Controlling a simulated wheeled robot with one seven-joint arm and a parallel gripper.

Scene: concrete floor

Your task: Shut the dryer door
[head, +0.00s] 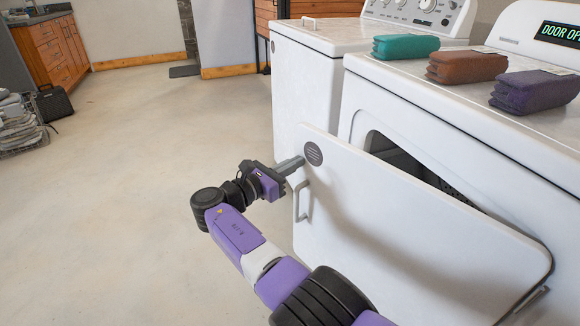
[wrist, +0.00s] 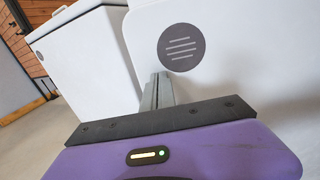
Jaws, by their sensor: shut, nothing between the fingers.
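The white dryer door (head: 400,231) stands part-way open, hinged at its right side, with a dark gap into the drum behind its top edge. It has a grey handle (head: 302,200) on its left edge and a round dark vent mark (head: 313,154) near its upper left corner. The dryer (head: 440,110) is white, and its display begins "DOOR OP". My gripper (head: 300,160) is shut and empty, its fingertips at the door's upper left edge beside the mark. In the wrist view the fingers (wrist: 158,90) overlap the door (wrist: 240,60); I cannot tell whether they touch it.
Folded green (head: 405,47), brown (head: 466,67) and purple (head: 535,91) cloths lie on the dryer top. A white washer (head: 305,85) stands left of the dryer.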

